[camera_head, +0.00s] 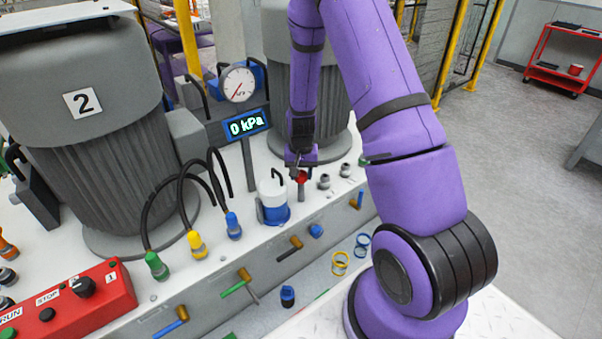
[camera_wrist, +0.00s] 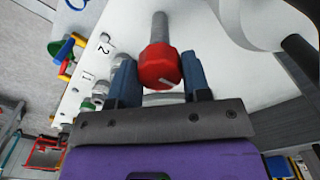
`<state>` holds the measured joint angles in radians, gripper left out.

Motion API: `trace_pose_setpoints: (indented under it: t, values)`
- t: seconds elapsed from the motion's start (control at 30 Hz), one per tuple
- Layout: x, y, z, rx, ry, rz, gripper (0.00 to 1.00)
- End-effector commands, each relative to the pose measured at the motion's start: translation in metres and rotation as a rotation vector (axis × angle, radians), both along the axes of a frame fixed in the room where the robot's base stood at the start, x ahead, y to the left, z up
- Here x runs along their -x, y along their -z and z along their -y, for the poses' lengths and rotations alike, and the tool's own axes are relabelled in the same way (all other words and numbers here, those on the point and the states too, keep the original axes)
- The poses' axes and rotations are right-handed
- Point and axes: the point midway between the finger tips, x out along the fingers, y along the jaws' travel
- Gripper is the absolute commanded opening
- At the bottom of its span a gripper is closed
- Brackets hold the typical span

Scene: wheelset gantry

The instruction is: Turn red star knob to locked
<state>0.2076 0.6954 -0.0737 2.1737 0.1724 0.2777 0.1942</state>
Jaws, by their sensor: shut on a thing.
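The red star knob (camera_wrist: 158,68) sits between the two blue fingers of my gripper (camera_wrist: 160,82) in the wrist view. It is on a grey metal stem and has a pale mark on its face. In the head view the red knob (camera_head: 301,177) shows small at the tip of my gripper (camera_head: 299,164), above the white bench top. My gripper is shut on the knob. No lock marking by the knob is readable.
A blue-and-white container (camera_head: 273,203) stands left of the knob, and grey fittings (camera_head: 324,181) stand to its right. A gauge (camera_head: 238,84) and a 0 kPa display (camera_head: 247,124) rise behind. Cables (camera_head: 185,205) and a red control box (camera_head: 75,300) are further left.

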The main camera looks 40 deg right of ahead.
Motion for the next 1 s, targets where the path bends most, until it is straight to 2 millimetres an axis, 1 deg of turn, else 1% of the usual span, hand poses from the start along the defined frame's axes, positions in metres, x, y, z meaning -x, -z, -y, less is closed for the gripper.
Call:
trace_pose_setpoints:
  t: [1.0]
  values:
    - [0.0001, -0.0002, 0.0003, -0.001, -0.941, 0.000, 0.20]
